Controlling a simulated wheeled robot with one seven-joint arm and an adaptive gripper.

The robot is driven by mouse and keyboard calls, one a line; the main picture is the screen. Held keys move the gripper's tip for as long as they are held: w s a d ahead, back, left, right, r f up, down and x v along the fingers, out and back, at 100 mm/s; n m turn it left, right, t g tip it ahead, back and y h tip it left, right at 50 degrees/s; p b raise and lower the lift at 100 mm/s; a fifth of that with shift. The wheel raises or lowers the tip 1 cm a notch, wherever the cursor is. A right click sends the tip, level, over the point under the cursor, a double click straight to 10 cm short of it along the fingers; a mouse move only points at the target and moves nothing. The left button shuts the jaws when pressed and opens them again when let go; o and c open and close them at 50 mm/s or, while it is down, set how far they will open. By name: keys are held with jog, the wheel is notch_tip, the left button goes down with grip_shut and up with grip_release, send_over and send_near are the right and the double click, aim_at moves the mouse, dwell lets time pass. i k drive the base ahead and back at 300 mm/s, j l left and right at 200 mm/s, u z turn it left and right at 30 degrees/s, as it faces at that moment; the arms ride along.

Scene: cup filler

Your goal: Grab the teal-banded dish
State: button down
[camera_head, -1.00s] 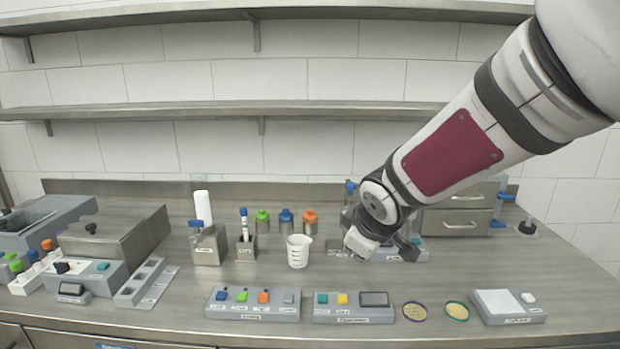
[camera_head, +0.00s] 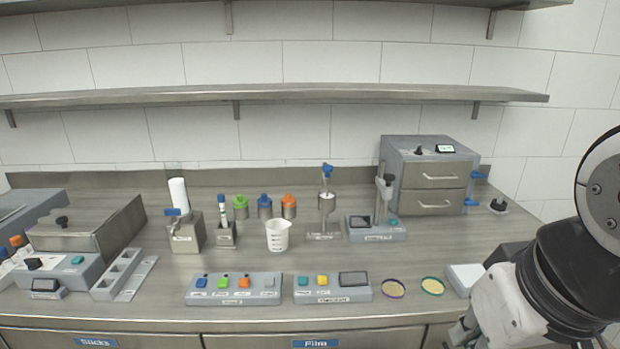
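The teal-banded dish (camera_head: 433,286) is a small round yellowish dish with a teal rim. It lies flat near the front edge of the counter, right of centre. A similar dish with a purple rim (camera_head: 393,288) lies just left of it. My gripper (camera_head: 462,335) is at the lower right, below and right of the teal-banded dish and apart from it. Only part of the gripper shows at the bottom edge, and its fingers are too hidden to tell whether they are open.
A grey control box with a screen (camera_head: 354,286) stands left of the dishes. A pale flat device (camera_head: 466,275) is close on the right, partly behind my arm. A white beaker (camera_head: 278,236) and a stand (camera_head: 326,205) are farther back. Bare counter (camera_head: 420,258) lies behind the dishes.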

aim_at(433, 287)
jog(key=i+l+u, duration=0.25)
jog(key=l, duration=0.75)
jog(key=l+u, duration=0.3)
jog(key=l, duration=0.65)
jog(key=k, duration=0.05)
